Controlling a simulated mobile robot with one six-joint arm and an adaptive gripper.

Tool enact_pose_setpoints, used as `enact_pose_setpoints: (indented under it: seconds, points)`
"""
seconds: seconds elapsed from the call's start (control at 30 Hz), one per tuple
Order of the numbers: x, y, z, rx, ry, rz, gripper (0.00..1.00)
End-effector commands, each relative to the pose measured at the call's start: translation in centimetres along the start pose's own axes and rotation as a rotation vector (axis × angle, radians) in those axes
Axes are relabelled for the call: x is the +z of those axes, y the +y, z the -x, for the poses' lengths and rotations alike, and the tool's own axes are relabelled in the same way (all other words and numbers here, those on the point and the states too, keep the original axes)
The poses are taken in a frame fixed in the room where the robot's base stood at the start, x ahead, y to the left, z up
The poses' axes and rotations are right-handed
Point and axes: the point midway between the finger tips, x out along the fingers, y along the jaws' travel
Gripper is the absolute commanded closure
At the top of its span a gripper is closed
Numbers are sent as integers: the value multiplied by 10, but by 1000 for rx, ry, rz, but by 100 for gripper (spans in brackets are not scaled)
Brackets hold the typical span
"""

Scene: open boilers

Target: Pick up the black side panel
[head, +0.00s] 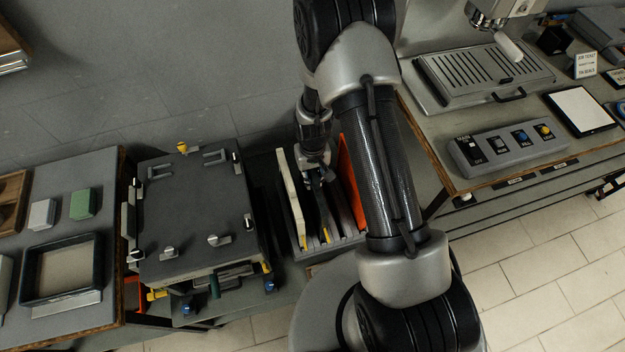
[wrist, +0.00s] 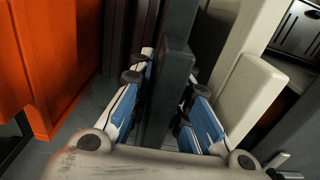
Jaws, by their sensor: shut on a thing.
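The black side panel (wrist: 172,85) is a dark upright slab between the two blue-padded fingers of my gripper (wrist: 170,95) in the wrist view. My gripper is shut on it. In the head view the black panel (head: 321,212) stands in a slotted rack (head: 330,243), between a cream panel and an orange panel. My gripper (head: 319,172) reaches down onto its upper part. My arm and gripper hide part of the panel and rack. I cannot tell whether its lower edge is clear of the slot.
The cream panel (head: 290,195) stands close on the left and the orange panel (head: 351,180) on the right. A dark boiler box (head: 190,205) with clips stands left of the rack. A counter with a switch box (head: 508,147) and drip tray (head: 480,75) is at right.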

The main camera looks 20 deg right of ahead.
Motion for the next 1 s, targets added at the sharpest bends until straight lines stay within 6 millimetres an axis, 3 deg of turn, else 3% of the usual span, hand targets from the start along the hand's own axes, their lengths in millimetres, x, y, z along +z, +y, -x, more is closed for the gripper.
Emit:
enact_pose_setpoints:
  seconds: [0.27, 0.7, 1.0]
  points:
    - [-2, 0, 43, 0, 4, 0, 100]
    - [-1, 0, 142, 0, 5, 0, 100]
    - [-1, 0, 185, 0, 3, 0, 100]
